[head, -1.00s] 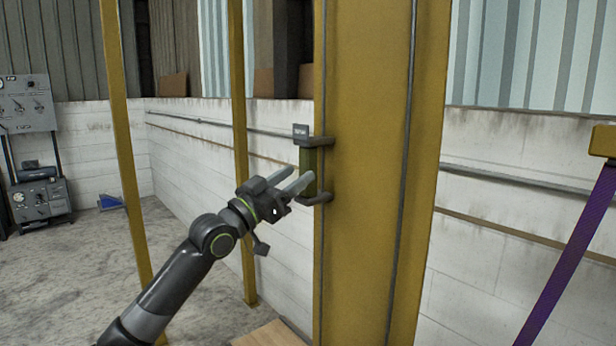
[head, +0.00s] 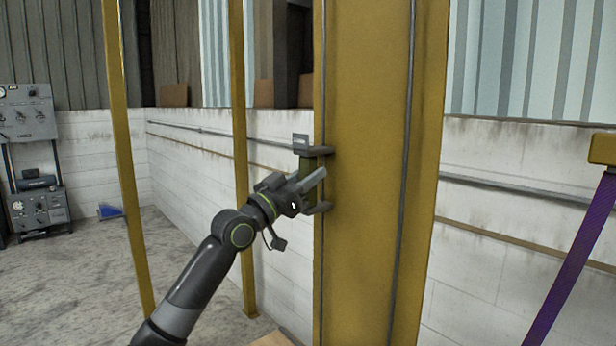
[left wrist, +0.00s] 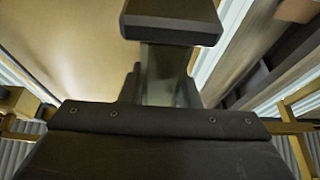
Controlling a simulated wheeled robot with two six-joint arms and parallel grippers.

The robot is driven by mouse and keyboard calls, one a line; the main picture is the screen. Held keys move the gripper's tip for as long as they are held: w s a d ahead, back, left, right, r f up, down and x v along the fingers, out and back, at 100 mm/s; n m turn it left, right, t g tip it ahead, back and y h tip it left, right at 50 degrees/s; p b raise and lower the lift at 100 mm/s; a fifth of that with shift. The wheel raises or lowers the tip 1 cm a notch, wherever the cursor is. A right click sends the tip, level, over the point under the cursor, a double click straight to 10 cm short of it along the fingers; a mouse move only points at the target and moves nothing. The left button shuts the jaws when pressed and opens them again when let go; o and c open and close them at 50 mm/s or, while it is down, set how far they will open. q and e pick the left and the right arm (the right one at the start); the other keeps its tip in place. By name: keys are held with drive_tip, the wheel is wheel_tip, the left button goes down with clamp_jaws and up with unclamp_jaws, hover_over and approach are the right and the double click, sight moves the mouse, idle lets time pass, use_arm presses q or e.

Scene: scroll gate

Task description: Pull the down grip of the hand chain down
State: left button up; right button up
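A short dark green grip (head: 307,168) sits between two grey brackets on the left face of the yellow column, with a small label plate (head: 300,141) above it. A thin grey chain or line (head: 322,90) runs up the column edge by it. My left gripper (head: 313,180) is at the grip, its fingers overlapping the grip's lower part and hiding some of it. In the left wrist view the grip (left wrist: 165,75) stands straight ahead below a dark bracket (left wrist: 172,20); the finger gap is not clear. My right gripper is not in view.
The wide yellow column (head: 375,200) stands just right of the grip, with a second line (head: 405,130) along it. Thinner yellow posts (head: 240,150) stand to the left. A control panel (head: 30,115) stands far left; the floor between is mostly clear.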

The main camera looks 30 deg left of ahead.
use_arm(q)
clamp_jaws()
